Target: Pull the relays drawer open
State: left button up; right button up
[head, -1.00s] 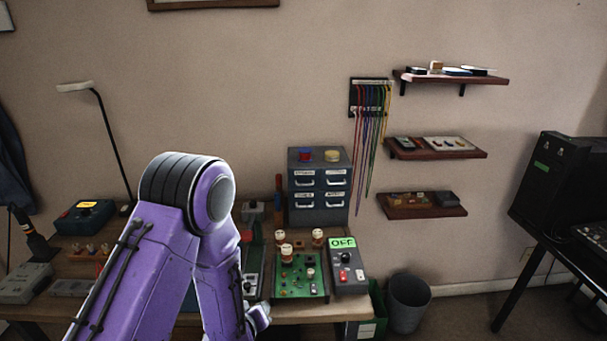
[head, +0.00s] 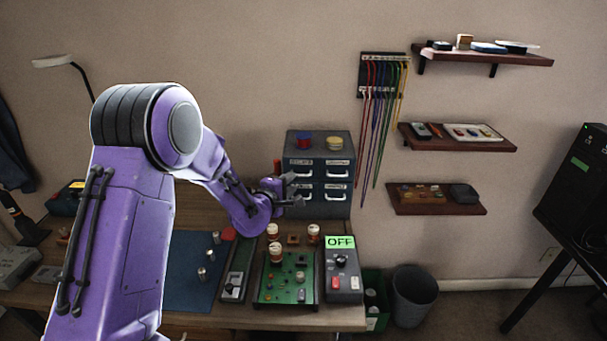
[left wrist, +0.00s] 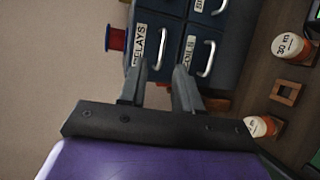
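The grey-blue drawer cabinet (head: 341,206) stands on the bench with its drawers flush. The relays drawer (left wrist: 146,30) is the upper left one; its white label reads RELAYS in the left wrist view, which shows the cabinet turned sideways. Its metal handle (left wrist: 162,48) shows just beyond my left gripper (left wrist: 160,68). My left gripper is open, its two fingers apart and roughly in line with that handle, with nothing held. In the head view my left gripper (head: 290,177) is in front of the cabinet's left drawers and partly hides them. Contact with the handle is not visible. My right gripper is not in view.
Below the relays drawer is the coils drawer (left wrist: 203,52). Red and yellow spools (head: 304,141) sit on the cabinet. Orange jars (head: 276,253), a green circuit board (head: 287,280) and a box reading OFF (head: 342,270) stand in front. Coloured cables (head: 378,110) hang at right.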

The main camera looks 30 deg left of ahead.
aim_at(305, 168)
pick_arm(q)
jog(key=p+x, duration=0.1)
jog(key=x, duration=0.5)
jog(key=shift+w+f, duration=0.2)
jog(key=shift+w, duration=0.1)
jog(key=shift+a, duration=0.15)
grip_shut()
dwell(0.9)
